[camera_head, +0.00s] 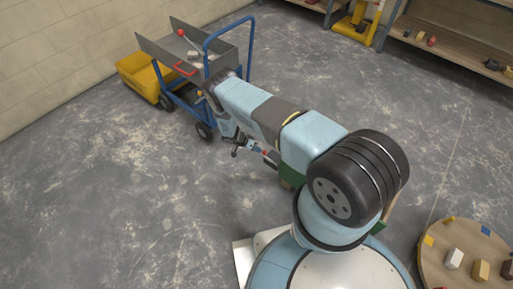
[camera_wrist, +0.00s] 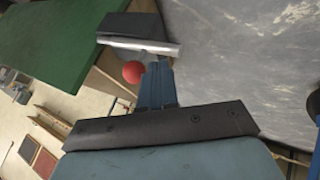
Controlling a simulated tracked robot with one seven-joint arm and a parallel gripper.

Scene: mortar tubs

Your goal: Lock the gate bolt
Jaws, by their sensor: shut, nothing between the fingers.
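My gripper (camera_wrist: 158,66) is shut and empty in the wrist view, its fingers pressed together. A red ball knob (camera_wrist: 133,72) is just left of the fingers. Whether they touch it cannot be told. It sits beside a silver metal bar (camera_wrist: 140,46) and a dark grey block (camera_wrist: 128,24), which look like parts of the bolt. These are at the edge of a green board (camera_wrist: 62,38). In the head view my arm hides most of this, with a small red spot (camera_head: 265,152) and some green (camera_head: 290,184) showing near the arm. How far the bolt is slid cannot be told.
A blue-framed cart (camera_head: 206,62) with a grey tray and a yellow tub (camera_head: 142,76) stand by the wall at the upper left. A wooden shelf (camera_head: 440,45) is at the upper right. A round table (camera_head: 432,262) with small blocks is at the lower right. The left floor is clear.

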